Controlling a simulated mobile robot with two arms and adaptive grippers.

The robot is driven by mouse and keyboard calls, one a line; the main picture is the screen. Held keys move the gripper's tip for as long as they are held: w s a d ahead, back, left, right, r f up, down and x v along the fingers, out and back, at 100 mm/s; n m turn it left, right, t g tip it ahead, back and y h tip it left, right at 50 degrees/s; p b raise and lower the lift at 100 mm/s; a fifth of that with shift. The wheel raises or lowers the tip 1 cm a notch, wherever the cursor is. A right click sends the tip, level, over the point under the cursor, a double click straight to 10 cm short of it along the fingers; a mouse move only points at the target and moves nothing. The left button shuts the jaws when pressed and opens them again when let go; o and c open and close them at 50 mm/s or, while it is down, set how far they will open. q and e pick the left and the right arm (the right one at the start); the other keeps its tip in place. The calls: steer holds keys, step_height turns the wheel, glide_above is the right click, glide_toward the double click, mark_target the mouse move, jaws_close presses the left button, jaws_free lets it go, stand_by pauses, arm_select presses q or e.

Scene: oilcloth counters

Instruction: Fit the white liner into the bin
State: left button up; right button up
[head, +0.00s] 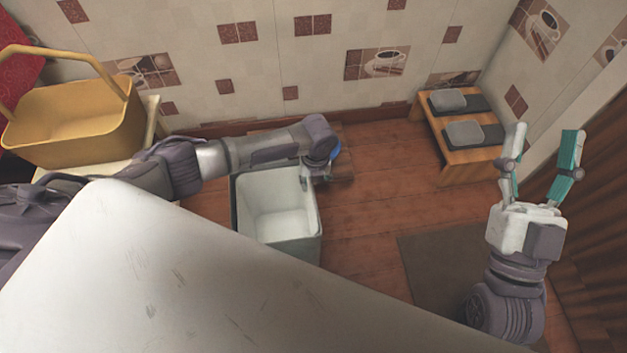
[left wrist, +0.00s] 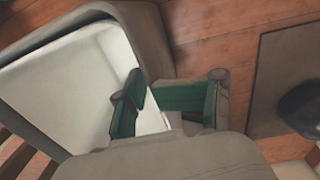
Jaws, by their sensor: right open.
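The bin (head: 234,208) is dark-rimmed and stands upright on the floor in the middle of the head view. The white liner (head: 275,208) is inside it, and its pale inner walls and bottom show. The liner (left wrist: 65,95) also shows in the left wrist view, inside the bin's grey rim (left wrist: 145,35). My left gripper (head: 322,174) is at the bin's right back side, mostly hidden by its own arm. In the left wrist view its green fingers (left wrist: 165,97) lie across the bin's edge; their grip is unclear. My right gripper (head: 540,165) is open and empty, raised at the right.
A yellow basket (head: 75,120) stands on a pale stand at the left. A low wooden bench (head: 440,140) with grey slippers (head: 465,133) is by the back wall. A dark mat (head: 430,265) lies right of the bin. Bare floor lies between bin and bench.

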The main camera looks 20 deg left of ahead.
arm_select(q)
steer(key=shift+d+r, duration=0.1)
step_height(320, 180, up, 12)
steer(key=shift+w+d, duration=0.15)
steer(key=shift+d, duration=0.05)
stand_by(0.5)
